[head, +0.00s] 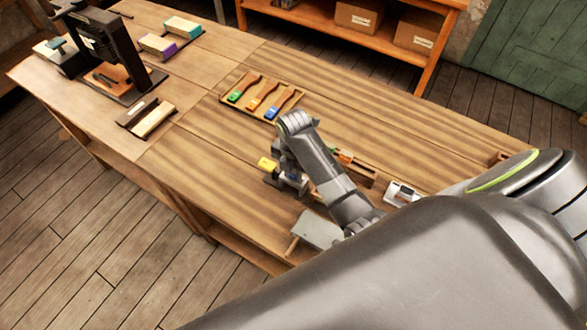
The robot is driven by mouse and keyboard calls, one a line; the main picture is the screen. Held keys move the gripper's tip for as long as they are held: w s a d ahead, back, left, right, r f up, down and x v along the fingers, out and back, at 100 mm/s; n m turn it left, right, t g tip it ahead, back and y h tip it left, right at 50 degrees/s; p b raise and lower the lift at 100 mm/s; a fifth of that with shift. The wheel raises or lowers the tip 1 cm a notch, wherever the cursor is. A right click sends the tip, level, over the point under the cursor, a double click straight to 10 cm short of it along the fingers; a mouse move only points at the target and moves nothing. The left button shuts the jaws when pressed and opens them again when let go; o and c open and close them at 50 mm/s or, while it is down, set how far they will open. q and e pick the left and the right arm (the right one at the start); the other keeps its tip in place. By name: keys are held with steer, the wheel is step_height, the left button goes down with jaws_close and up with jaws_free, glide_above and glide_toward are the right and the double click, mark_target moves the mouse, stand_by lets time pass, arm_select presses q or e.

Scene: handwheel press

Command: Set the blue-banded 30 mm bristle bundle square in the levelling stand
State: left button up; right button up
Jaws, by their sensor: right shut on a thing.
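My right gripper (289,184) is low over the near side of the bench, seen from behind its own wrist. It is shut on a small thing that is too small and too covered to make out. A small yellow block (266,164) shows just left of the gripper, with a dark piece under it; I cannot tell whether they touch the gripper. I cannot pick out the blue-banded bristle bundle or the levelling stand for certain. My left gripper is not in view.
A tray (222,101) holds green, orange and blue brushes. A dark press (113,47) stands at the far left, near coloured blocks (183,27). A grey plate (316,231), a wooden rack (362,172) and a white device (402,193) lie near my right arm.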

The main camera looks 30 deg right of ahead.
stand_by(0.4)
steer(key=shift+p, duration=0.55)
steer(key=o, duration=1)
steer(key=shift+o, duration=0.2)
